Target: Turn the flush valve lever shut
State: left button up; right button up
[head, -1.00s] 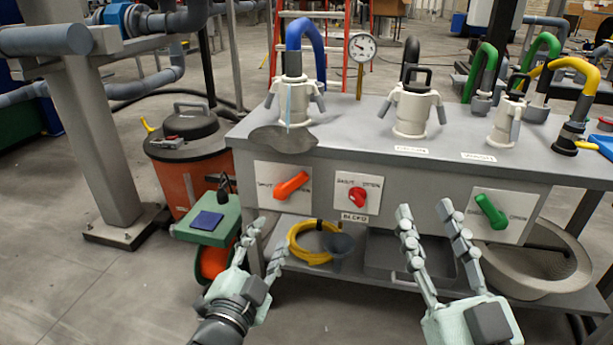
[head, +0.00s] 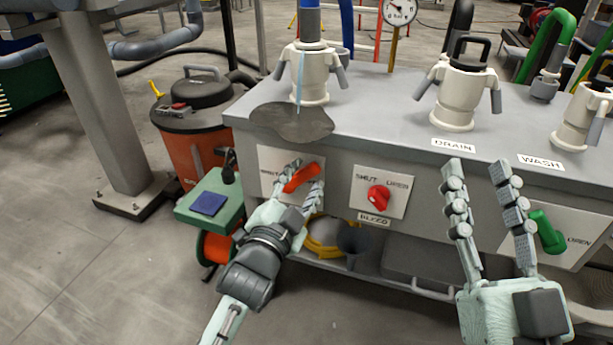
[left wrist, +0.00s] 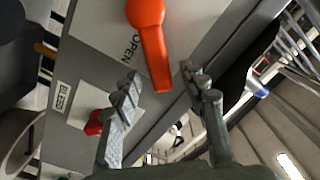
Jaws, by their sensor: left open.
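The orange-red lever (head: 299,179) sits on a white plate (head: 266,160) at the left of the bench front. It slants up to the right, toward the OPEN side. In the left wrist view the lever (left wrist: 150,40) shows large, with OPEN printed beside it. My left gripper (head: 307,174) is open at the lever. In the left wrist view its fingertips (left wrist: 163,80) lie on either side of the lever's free end; I cannot tell whether they touch it. My right gripper (head: 477,166) is open and empty in front of the bench, between the red knob and the green lever.
A red bleed knob (head: 378,197) is close right of the lever; a green lever (head: 547,233) is further right. A pale stream falls into a dark puddle (head: 292,123) on the bench top. A green box (head: 226,188) and orange drum vacuum (head: 196,150) stand left.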

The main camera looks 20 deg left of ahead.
pick_arm(q)
jog(key=shift+w, duration=0.8)
grip_shut()
